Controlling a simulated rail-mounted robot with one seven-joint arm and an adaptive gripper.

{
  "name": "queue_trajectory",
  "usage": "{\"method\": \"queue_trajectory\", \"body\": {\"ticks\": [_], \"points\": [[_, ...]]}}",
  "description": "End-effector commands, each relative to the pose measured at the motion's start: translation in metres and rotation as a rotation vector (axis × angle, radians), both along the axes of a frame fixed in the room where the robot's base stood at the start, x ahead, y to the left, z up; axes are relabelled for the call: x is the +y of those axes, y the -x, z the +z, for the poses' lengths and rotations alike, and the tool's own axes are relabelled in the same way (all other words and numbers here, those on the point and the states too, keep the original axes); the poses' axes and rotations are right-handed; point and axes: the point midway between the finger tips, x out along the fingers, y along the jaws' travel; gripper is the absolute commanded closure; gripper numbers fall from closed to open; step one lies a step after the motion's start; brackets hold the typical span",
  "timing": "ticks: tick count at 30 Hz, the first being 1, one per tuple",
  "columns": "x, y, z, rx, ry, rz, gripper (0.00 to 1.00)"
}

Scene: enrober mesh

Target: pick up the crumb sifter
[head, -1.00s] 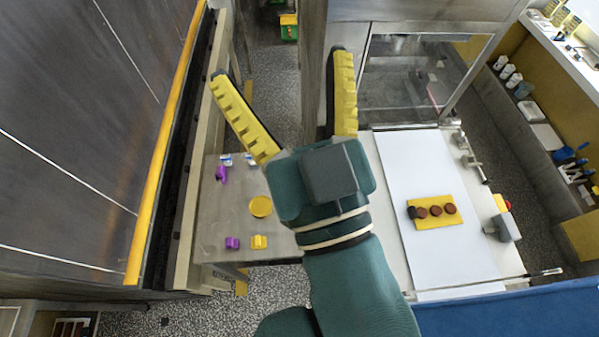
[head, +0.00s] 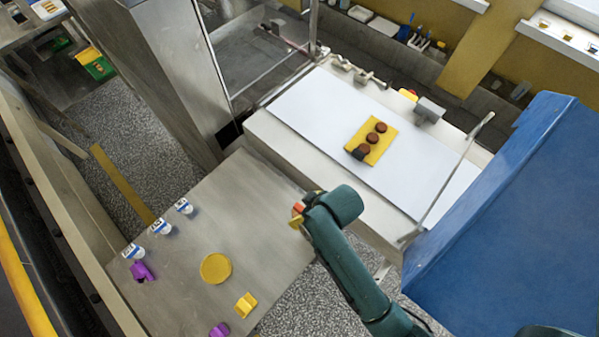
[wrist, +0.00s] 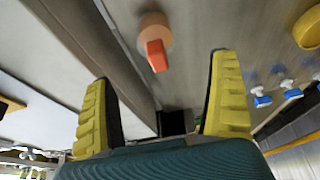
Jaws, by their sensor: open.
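A peach round thing with a red-orange block-like handle (wrist: 155,45) stands on the steel table in the wrist view; it may be the crumb sifter, but I cannot be sure. In the head view a small red-orange part (head: 298,209) shows at the table's right edge, mostly hidden by my arm. My gripper (wrist: 162,70) is open and empty, its yellow fingers spread wide. The peach thing lies beyond the fingertips, between their directions, apart from them. In the head view my gripper (head: 295,222) is mostly hidden behind my wrist.
The steel table (head: 255,205) also holds a yellow disc (head: 215,268), a yellow block (head: 245,305), purple pieces (head: 143,271) and blue-and-white containers (head: 162,227). Right are a white belt (head: 310,105) with a yellow mat (head: 361,145) and a blue box (head: 500,190). A steel post (head: 180,75) stands behind.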

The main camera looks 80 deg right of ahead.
Motion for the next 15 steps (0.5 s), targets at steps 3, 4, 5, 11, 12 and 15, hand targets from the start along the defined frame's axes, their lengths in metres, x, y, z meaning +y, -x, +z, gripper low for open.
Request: {"method": "queue_trajectory", "body": {"ticks": [3,4,5,11,12,15], "points": [[-0.006,-0.01,-0.028,0.001,-0.001,0.001,0.09],[-0.007,-0.012,-0.034,0.001,0.0,0.001,0.09],[-0.008,-0.014,-0.038,0.0,0.0,0.001,0.09],[-0.013,-0.021,-0.058,-0.001,0.001,0.0,0.09],[-0.015,-0.022,-0.063,-0.001,0.001,0.0,0.09],[-0.022,-0.027,-0.08,-0.001,0.0,-0.001,0.09]]}}
